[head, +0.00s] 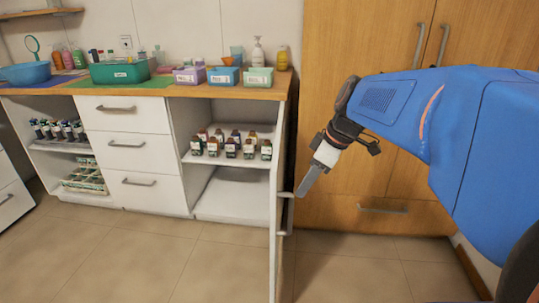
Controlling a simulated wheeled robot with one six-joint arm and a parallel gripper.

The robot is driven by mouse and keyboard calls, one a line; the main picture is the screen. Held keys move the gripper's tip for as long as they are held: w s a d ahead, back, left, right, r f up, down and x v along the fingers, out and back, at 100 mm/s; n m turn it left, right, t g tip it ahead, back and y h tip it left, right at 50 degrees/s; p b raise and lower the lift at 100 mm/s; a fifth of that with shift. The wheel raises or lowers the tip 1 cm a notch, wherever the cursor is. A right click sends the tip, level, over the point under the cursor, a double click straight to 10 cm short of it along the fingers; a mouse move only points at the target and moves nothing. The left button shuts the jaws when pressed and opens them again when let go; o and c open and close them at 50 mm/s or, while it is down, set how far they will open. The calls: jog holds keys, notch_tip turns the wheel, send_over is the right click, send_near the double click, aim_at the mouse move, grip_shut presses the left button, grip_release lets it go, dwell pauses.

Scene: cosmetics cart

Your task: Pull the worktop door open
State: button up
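The white worktop door (275,240) stands swung out from the worktop (190,88), seen nearly edge-on. The shelves behind it are in plain view. Its metal bar handle (290,216) is on the door's right face. My gripper (301,193) is right of the door, pointing down and left, with its tip at the handle's upper end in the picture. I cannot tell whether it touches the handle. The fingers overlap from this side, so any gap between them is hidden.
Several small bottles (231,148) stand on the upper shelf behind the door; the lower shelf (235,198) looks empty. White drawers (125,155) are to the left. A tall wooden cabinet (325,70) stands behind my arm. The tiled floor (190,258) in front is clear.

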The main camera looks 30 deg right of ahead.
jog(key=v, duration=0.6)
jog(key=shift+s, duration=0.1)
jog(key=s+a+f+m+h, duration=0.1)
jog(key=s+a+f+m, duration=0.2)
jog(key=a+f, duration=0.2)
jog(key=s+a+f+m+t+h, duration=0.1)
jog(key=s+a+f+m, duration=0.2)
jog(key=a+f+m, duration=0.1)
jog(key=shift+a+f+h, duration=0.4)
jog(key=shift+a+f, duration=0.05)
jog(key=shift+f, duration=0.65)
